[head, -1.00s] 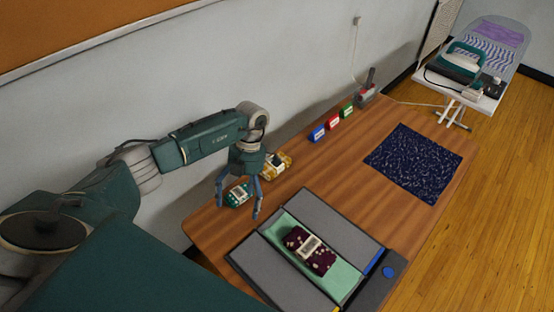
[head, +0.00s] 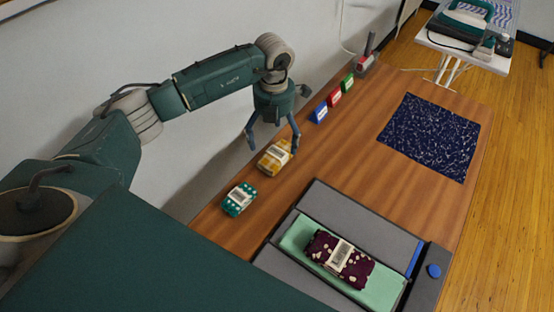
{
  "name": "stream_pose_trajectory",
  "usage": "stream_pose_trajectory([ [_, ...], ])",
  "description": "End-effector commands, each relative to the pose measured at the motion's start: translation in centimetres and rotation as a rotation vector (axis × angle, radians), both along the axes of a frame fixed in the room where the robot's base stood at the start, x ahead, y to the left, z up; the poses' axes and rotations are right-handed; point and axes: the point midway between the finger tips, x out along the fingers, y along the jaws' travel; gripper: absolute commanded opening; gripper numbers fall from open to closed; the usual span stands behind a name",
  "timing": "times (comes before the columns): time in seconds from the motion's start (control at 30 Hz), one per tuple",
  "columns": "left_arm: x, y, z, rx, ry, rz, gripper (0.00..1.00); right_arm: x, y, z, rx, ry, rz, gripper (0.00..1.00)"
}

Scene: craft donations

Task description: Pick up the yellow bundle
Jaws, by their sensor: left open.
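The yellow bundle (head: 272,161), with a pale label band, lies on the wooden table near the wall side. My left gripper (head: 271,147) points down with its fingers spread, above the bundle and slightly toward the wall in the head view. It is open and empty; the height gap to the bundle is hard to judge. My right gripper does not show.
A teal dotted bundle (head: 240,199) lies close by. A maroon bundle (head: 338,256) lies on a green-lined grey device (head: 384,234). A dark blue cloth (head: 428,137) lies flat.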

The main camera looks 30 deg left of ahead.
Motion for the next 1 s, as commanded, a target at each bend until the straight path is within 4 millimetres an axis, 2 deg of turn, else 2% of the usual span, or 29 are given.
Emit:
stream_pose_trajectory([
  [0.03, 0.0, 0.0, -1.2, 0.0, 0.001, 0.001, 0.91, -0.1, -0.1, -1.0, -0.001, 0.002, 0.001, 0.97],
  [0.23, 0.0, 0.1, -2.6, 0.0, 0.001, 0.001, 0.91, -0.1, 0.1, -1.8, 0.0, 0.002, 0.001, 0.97],
  [0.5, 0.0, 0.3, -6.6, -0.001, 0.002, -0.001, 0.91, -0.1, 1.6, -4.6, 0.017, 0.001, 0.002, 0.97],
  [0.77, 0.1, 0.3, -6.6, 0.0, 0.0, -0.001, 0.91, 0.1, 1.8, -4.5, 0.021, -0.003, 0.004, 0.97],
  [1.0, 0.1, 0.4, -6.6, 0.0, 0.001, -0.001, 0.45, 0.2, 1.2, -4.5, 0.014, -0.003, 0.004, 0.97],
])
